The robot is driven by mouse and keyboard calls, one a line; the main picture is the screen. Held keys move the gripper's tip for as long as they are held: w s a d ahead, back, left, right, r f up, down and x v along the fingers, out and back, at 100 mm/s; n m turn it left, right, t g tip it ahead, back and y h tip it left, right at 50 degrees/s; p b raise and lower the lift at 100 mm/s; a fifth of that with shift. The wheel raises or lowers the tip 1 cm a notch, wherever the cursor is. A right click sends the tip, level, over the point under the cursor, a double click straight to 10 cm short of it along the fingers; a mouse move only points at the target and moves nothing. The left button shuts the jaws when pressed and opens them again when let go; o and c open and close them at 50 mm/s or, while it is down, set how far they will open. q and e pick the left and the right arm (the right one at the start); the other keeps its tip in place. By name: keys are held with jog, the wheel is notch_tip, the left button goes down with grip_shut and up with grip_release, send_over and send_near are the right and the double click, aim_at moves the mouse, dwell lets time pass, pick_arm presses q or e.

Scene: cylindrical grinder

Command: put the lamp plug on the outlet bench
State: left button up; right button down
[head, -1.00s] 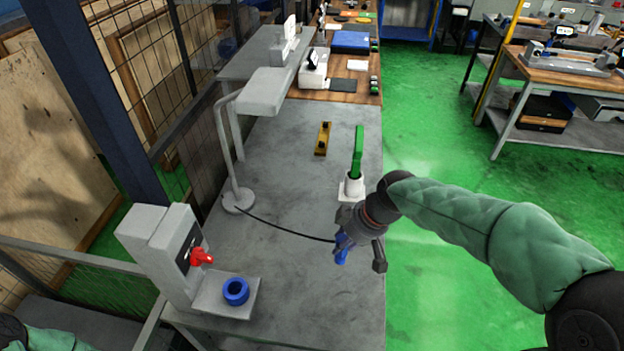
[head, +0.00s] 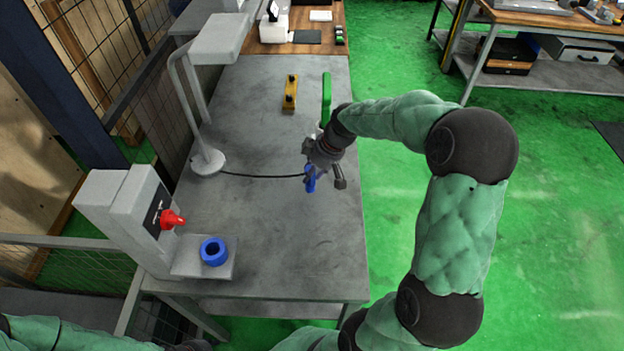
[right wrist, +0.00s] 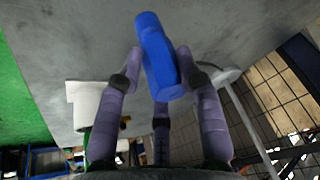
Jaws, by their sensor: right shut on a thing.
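The blue lamp plug (head: 310,180) is held in my right gripper (head: 318,165) above the grey bench (head: 270,245). A black cord runs left from it to the round base of the grey lamp (head: 208,160). In the right wrist view the blue plug (right wrist: 158,60) sits between the fingers of my right gripper (right wrist: 160,75), which is shut on it, with the grey top behind it. The plug's exact height above the top is hard to tell. I cannot tell which surface is called the outlet bench.
A grey machine (head: 125,215) with a red knob (head: 172,219) and a blue ring (head: 214,251) stands at the front left. A yellow-brown block (head: 290,93) lies farther back. A green upright piece (head: 326,95) stands behind my right gripper. The bench's front middle is clear.

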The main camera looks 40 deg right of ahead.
aim_at(312, 177)
jog(key=shift+w+d+f+b, duration=0.1)
jog(key=shift+w+f+b, duration=0.15)
jog(key=shift+f, duration=0.75)
jog(key=shift+w+d+f+b, duration=0.1)
jog(key=shift+f+b, duration=0.15)
jog(key=shift+f, duration=0.75)
jog(key=shift+f, duration=0.2)
jog(key=c, duration=0.8)
grip_release()
jog(key=shift+r, duration=0.15)
jog(key=shift+r, duration=0.25)
jog(key=p+v, duration=0.2)
jog(key=v, duration=0.9)
jog(key=shift+s+r+p, duration=0.1)
jog(key=shift+r+p, duration=0.2)
jog(key=shift+p, duration=0.05)
